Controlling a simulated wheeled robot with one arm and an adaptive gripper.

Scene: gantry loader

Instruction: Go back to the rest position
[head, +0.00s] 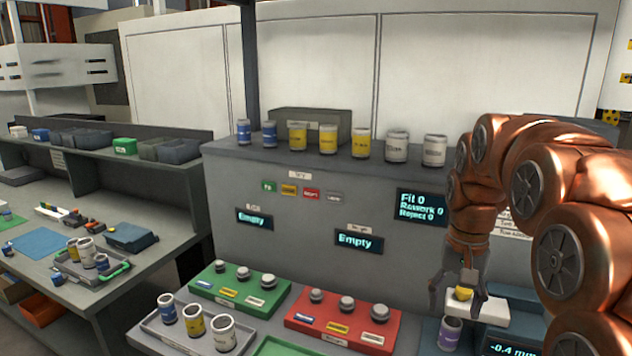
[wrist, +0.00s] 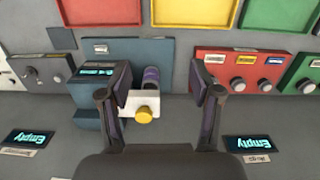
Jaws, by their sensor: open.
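My gripper (head: 458,297) hangs at the end of my copper arm, at the right of the head view, pointing down over a gauge station. In the wrist view its two fingers (wrist: 160,85) are spread wide with nothing gripped. Below and between them show a white block with a yellow knob (wrist: 145,113) and a purple-labelled cylinder (wrist: 152,75) on the dark blue station. In the head view the yellow knob (head: 463,293) appears between the fingers, and the purple-labelled cylinder (head: 450,333) stands just below. Contact with the knob cannot be told.
A red tray (head: 300,325) and a green tray (head: 215,292) with knobbed fittings lie left of the station. A grey tray (head: 160,335) holds several cylinders. More cylinders line the grey cabinet top (head: 290,153). A display (head: 420,207) is beside my arm.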

